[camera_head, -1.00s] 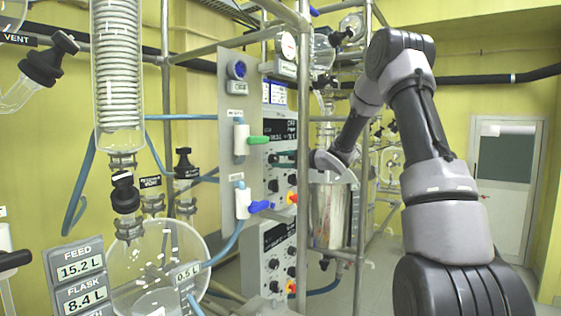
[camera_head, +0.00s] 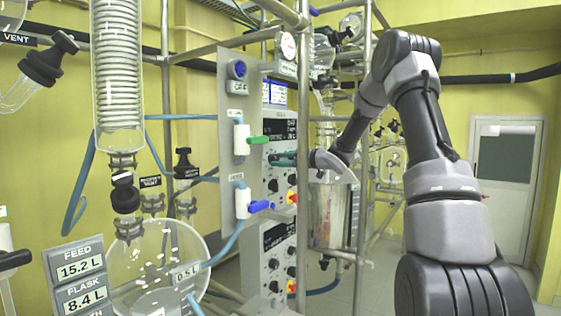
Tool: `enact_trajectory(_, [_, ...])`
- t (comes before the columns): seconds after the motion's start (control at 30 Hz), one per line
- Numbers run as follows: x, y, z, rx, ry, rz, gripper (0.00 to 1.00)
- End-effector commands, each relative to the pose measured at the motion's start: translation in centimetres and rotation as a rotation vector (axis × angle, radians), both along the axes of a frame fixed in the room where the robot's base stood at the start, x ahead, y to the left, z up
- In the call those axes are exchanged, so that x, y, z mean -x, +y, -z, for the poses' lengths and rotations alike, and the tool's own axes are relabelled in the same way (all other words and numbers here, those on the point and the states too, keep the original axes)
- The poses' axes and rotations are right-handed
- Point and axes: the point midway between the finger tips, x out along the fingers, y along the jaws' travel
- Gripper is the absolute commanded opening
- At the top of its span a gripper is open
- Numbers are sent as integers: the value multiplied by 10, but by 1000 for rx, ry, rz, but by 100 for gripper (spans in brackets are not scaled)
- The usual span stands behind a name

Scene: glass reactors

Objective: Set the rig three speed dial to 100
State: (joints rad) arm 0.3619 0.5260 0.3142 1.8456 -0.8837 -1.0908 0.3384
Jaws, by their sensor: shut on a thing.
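The dial's setting and the rig number are too small to read. Below the fingers, other dark knobs (camera_head: 273,186) and a red and yellow knob (camera_head: 292,196) show on the same panel.
A metal pole (camera_head: 303,220) stands right beside the panel. A green-handled valve (camera_head: 243,140) and a blue-handled valve (camera_head: 243,203) stick out at the left. A glass vessel (camera_head: 332,215) hangs behind my wrist. A lower control box (camera_head: 277,262) sits below.

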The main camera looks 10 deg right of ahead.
Motion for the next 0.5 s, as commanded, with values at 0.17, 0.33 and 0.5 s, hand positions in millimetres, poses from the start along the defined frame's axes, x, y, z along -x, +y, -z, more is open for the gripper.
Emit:
enact_trajectory(0.17, [0, -1, 2, 1, 2, 0, 80])
enact_trajectory(0.33, [0, 0, 1, 1, 1, 0, 80])
enact_trajectory(0.5, [1, -2, 0, 1, 0, 0, 80])
